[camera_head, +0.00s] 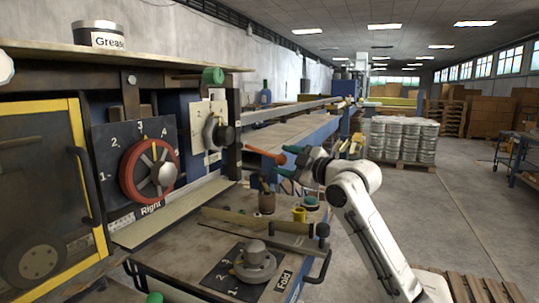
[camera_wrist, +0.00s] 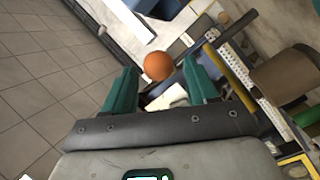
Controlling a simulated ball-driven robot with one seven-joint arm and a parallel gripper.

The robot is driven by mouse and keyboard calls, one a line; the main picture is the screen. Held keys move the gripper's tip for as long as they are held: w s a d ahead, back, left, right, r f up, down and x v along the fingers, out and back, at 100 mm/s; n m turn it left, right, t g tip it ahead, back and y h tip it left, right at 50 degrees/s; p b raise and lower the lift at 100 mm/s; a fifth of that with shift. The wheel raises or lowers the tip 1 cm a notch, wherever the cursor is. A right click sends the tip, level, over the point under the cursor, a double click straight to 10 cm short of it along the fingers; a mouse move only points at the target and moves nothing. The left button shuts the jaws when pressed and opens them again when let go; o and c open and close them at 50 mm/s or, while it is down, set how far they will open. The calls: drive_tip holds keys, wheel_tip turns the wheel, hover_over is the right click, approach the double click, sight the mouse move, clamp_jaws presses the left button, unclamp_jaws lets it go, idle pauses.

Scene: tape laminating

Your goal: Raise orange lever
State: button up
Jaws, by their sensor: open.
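The orange lever (camera_head: 262,153) sticks out near the end of the blue machine, with its rounded orange end toward my gripper (camera_head: 287,161). The gripper's green fingers are spread apart close to that end. In the wrist view, the orange ball-shaped end of the lever (camera_wrist: 158,66) shows between the tips of the two green fingers of my gripper (camera_wrist: 160,75). A gap shows on each side of it, so the fingers are open and not closed on it. I cannot tell exactly how deep the ball sits between them. The lever's shaft is mostly hidden in the wrist view.
A red dial wheel (camera_head: 149,171) and a dark knob (camera_head: 219,134) are on panels at the left. The workbench (camera_head: 190,238) below carries a "Fold" dial (camera_head: 256,262), a long bladed bar and small containers. Open floor (camera_head: 450,215) lies to the right.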

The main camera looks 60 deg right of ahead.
sight(276, 158)
drive_tip(key=p+x, duration=0.1)
drive_tip(key=x, duration=0.4)
drive_tip(key=shift+w+d, duration=0.15)
drive_tip(key=shift+w, duration=0.2)
clamp_jaws()
idle(0.3)
